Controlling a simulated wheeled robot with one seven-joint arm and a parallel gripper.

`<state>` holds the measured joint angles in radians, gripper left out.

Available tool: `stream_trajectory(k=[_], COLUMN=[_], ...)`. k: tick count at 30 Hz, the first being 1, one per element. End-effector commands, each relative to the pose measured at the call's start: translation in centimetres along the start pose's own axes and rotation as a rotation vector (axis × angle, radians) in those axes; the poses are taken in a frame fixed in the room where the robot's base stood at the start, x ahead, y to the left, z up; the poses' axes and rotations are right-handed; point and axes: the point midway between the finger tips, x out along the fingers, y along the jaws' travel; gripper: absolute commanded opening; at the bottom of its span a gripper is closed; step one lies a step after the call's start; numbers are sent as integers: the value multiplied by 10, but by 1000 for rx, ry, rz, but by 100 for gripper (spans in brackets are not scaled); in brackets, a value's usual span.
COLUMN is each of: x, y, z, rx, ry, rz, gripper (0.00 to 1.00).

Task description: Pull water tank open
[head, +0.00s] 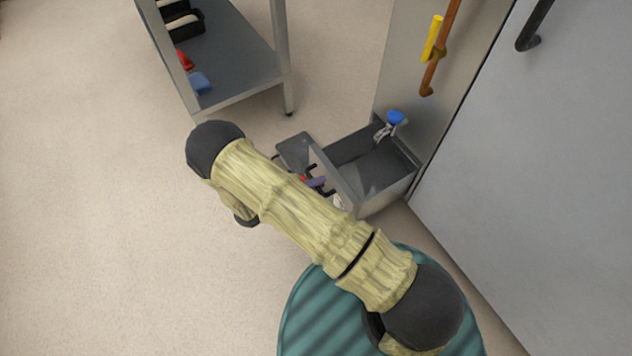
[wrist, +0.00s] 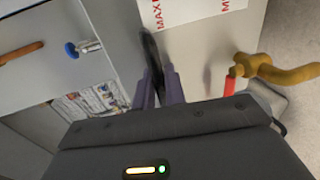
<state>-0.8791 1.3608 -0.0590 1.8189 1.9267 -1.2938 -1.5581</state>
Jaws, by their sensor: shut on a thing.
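The water tank (head: 385,194) is a grey metal open-topped box low down at the foot of the grey cabinet in the head view. It stands out from the cabinet front, and its inside shows from above. My gripper (head: 316,183) is at the tank's front face, partly hidden by my arm. In the wrist view my gripper (wrist: 158,88) is shut on a thin dark handle (wrist: 151,50). The handle stands in front of a pale panel (wrist: 200,60) with a red-lettered MAX label (wrist: 180,12).
A blue-knobbed tap (head: 394,118) is at the tank's back. Orange pipe (head: 438,52) and a yellow handle (head: 433,38) are on the cabinet. A metal shelf rack (head: 245,88) stands behind. The floor at left is clear. A brass-coloured pipe (wrist: 285,74) shows in the wrist view.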

Motion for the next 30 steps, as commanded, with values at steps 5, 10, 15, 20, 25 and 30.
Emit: stream_trajectory(k=[5,10,15,20,25,30], x=[0,0,-1,-8,-34,-67], y=[-1,-1,0,1,2,2], z=[2,1,0,0,0,0], rx=[-2,-1,-1,0,-1,-1], ry=[-4,0,1,2,6,3], rz=[-2,-1,-1,-2,-4,-3], gripper=[17,17,17,17,17,17])
